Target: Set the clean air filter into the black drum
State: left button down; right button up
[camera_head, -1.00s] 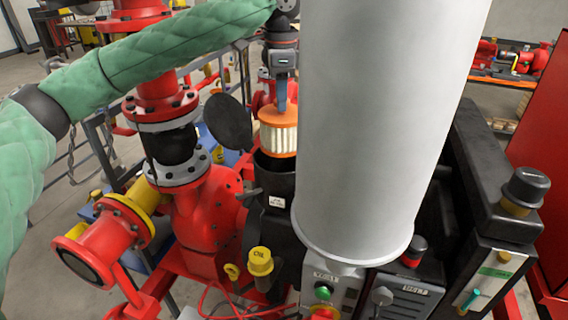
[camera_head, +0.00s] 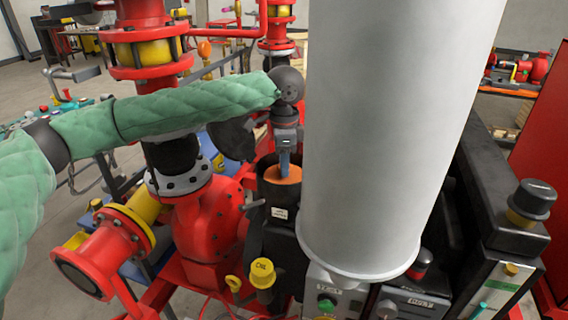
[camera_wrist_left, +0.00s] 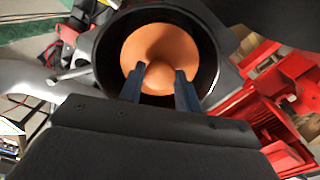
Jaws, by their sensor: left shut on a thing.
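The clean air filter has an orange end cap (camera_head: 284,175), which shows at the mouth of the black drum (camera_head: 279,220). Its pleated white side is hidden inside the drum. In the left wrist view the orange cap (camera_wrist_left: 143,50) sits down within the drum's dark rim (camera_wrist_left: 103,72), with a dark gap around it. My left gripper (camera_head: 284,165) points down from above, shut on the filter's central knob (camera_wrist_left: 159,77); its two fingertips (camera_wrist_left: 160,80) flank the knob. My right gripper is not in view.
A large grey cylinder (camera_head: 385,130) stands close to the right of the drum and hides much behind it. A dark round lid (camera_head: 232,140) is behind left of the drum. Red pump piping (camera_head: 205,225) and a yellow cap (camera_head: 262,272) are nearby.

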pick_arm(q)
jog(key=shift+s+f, duration=0.1)
jog(key=shift+f, duration=0.2)
jog(key=shift+s+d, duration=0.1)
jog(key=shift+f, duration=0.1)
jog(key=c, duration=1)
grip_release()
jog(key=shift+r, duration=0.2)
